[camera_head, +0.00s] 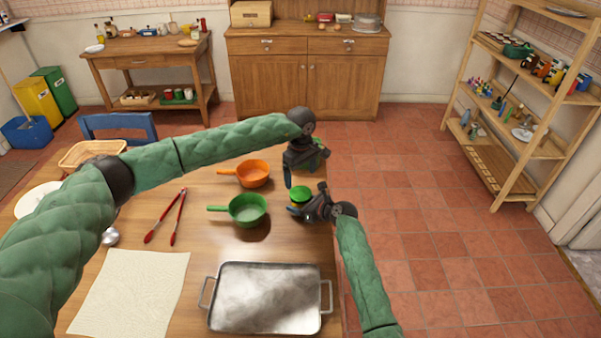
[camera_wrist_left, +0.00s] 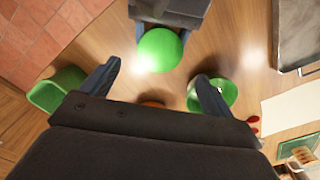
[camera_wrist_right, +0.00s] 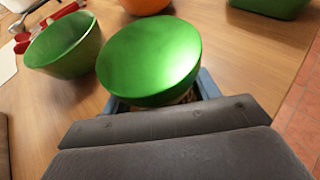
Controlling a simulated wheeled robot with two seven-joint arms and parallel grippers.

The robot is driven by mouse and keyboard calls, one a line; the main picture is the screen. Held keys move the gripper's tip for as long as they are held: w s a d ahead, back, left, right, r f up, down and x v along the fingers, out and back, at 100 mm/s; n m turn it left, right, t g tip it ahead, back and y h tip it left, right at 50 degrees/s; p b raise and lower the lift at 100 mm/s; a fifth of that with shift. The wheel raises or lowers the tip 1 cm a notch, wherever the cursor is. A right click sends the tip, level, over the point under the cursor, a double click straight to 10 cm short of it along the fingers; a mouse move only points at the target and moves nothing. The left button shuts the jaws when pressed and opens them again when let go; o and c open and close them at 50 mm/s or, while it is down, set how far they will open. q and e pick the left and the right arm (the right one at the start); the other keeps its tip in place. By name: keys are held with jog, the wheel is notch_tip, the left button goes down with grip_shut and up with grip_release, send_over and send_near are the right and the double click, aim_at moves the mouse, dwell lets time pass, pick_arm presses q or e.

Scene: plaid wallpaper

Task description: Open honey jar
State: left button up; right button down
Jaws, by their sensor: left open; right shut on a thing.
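The honey jar's round green lid (camera_head: 300,194) shows near the right edge of the table, between my two grippers. My right gripper (camera_head: 297,208) is shut on the jar body below the lid. In the right wrist view the lid (camera_wrist_right: 150,60) hides most of the jar (camera_wrist_right: 183,98), with blue fingers on either side. My left gripper (camera_head: 289,177) is open and empty, just behind the jar and pointing down. In the left wrist view the lid (camera_wrist_left: 160,50) lies beyond the gap between the open fingers (camera_wrist_left: 158,85), apart from them.
A green pan (camera_head: 248,209) and an orange pan (camera_head: 253,174) stand left of the jar. A green container (camera_head: 322,152) is partly hidden behind my left gripper. A metal tray (camera_head: 266,297), a cloth (camera_head: 130,292) and red tongs (camera_head: 166,216) lie on the table.

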aim_at(300, 193)
pick_arm(q)
notch_tip(300, 193, down, 8)
jog(key=shift+r, duration=0.25)
jog(key=c, duration=1)
jog(key=n, duration=0.6)
jog(key=shift+n, duration=0.4)
jog(key=shift+c, duration=0.2)
jog(key=o, duration=1.1)
